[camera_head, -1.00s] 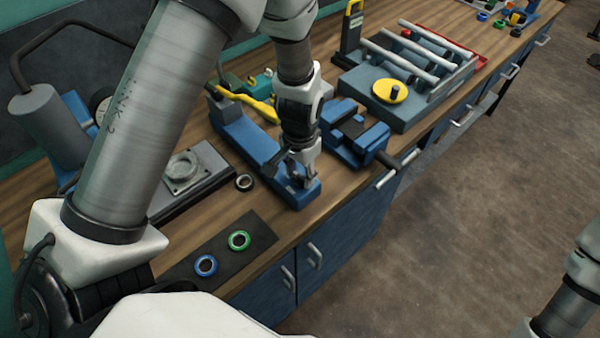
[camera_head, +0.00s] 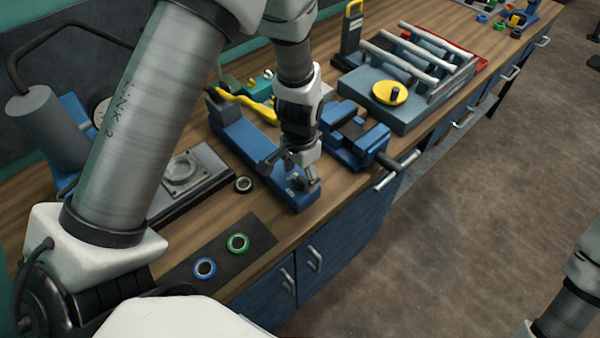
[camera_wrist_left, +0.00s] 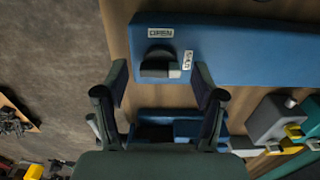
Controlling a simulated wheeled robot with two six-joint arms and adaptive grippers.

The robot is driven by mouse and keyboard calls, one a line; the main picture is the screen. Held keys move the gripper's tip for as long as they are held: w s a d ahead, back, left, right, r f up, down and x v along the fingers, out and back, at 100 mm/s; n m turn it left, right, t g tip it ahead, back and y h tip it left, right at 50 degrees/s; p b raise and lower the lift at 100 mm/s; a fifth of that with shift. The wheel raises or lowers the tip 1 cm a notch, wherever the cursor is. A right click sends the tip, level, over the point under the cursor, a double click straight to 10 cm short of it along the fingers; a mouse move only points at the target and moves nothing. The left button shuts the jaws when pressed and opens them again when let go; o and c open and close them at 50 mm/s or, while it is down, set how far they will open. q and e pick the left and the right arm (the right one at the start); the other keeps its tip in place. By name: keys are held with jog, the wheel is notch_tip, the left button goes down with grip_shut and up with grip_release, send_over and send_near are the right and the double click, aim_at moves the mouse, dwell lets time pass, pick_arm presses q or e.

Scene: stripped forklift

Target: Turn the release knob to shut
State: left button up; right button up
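The release knob (camera_wrist_left: 158,63) is dark and stands on the end of a long blue body (camera_wrist_left: 250,48). A label reading OPEN (camera_wrist_left: 160,33) lies above it in the left wrist view, and a label that seems to read SHUT (camera_wrist_left: 187,60) lies to its right. I cannot tell which label the knob points to. My left gripper (camera_wrist_left: 161,82) is open and empty, its fingers spread on either side of the knob and apart from it. In the head view the left gripper (camera_head: 292,172) is over the near end of the blue body (camera_head: 243,140), hiding the knob. My right gripper is out of view.
A blue vise (camera_head: 355,138) stands close to the right of the left gripper. A grey fixture with a yellow disc (camera_head: 390,92) is further right. A black ring (camera_head: 244,184) and a dark mat with green (camera_head: 238,243) and blue (camera_head: 205,267) rings lie nearer.

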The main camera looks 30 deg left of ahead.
aim_at(300, 178)
pick_arm(q)
notch_tip(300, 178, up, 12)
dwell(0.5)
dwell(0.4)
